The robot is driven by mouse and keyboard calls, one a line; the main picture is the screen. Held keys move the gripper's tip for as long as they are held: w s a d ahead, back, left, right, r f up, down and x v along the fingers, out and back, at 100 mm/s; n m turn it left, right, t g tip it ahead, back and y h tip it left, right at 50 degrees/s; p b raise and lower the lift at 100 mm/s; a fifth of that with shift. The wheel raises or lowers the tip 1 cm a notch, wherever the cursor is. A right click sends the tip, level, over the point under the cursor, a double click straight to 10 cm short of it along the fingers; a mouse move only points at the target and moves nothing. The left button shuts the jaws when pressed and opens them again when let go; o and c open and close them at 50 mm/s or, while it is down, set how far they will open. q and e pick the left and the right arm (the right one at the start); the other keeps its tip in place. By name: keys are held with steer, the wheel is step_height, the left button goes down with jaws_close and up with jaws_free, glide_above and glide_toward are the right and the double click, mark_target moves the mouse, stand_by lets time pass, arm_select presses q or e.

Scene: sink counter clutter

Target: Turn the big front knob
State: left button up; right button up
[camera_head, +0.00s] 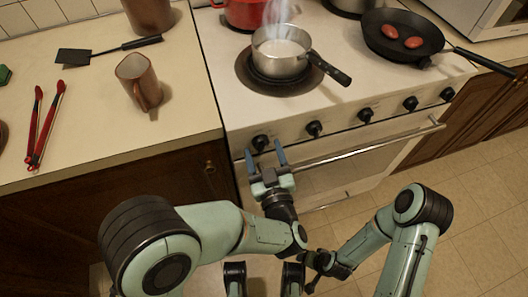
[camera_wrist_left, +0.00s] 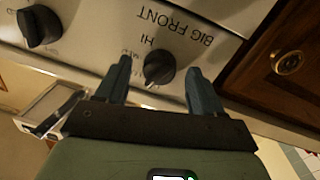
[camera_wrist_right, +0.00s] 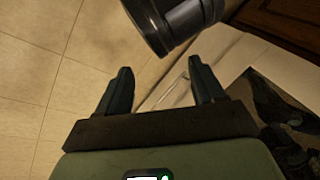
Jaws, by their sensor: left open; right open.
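The big front knob (camera_head: 260,142) is the leftmost black knob on the stove's front panel. In the left wrist view the knob (camera_wrist_left: 158,70) sits under upside-down "BIG FRONT" and "HI" lettering. My left gripper (camera_head: 265,151) is open just in front of it. In its wrist view the left gripper's fingers (camera_wrist_left: 160,65) stand apart on either side of the knob, with visible gaps; whether they reach around it is unclear. My right gripper (camera_wrist_right: 160,66) is open and empty, low in front of the stove.
Several other knobs, including one nearby (camera_wrist_left: 40,26), line the panel above the oven handle (camera_head: 370,145). A steaming saucepan (camera_head: 281,60) stands on the front left burner, its handle pointing right. A skillet (camera_head: 385,48) stands at right. The counter holds a mug (camera_head: 135,80) and tongs (camera_head: 48,130).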

arm_select(q)
steer(key=shift+w+a, duration=0.1)
steer(key=shift+w, duration=0.05)
steer(key=shift+c, duration=0.4)
steer(key=c, duration=1)
steer(key=n+b, duration=0.2)
steer(key=n, duration=0.1)
steer(key=shift+f+n, duration=0.15)
steer(key=shift+n, duration=0.15)
steer(key=shift+n+b, duration=0.3)
steer(key=shift+n, duration=0.4)
arm_select(e)
steer(key=shift+t+h, duration=0.3)
steer(key=w+d+f, duration=0.2)
steer(key=f, duration=0.1)
steer(key=shift+w, duration=0.2)
arm_select(q)
steer(key=o, duration=1.1)
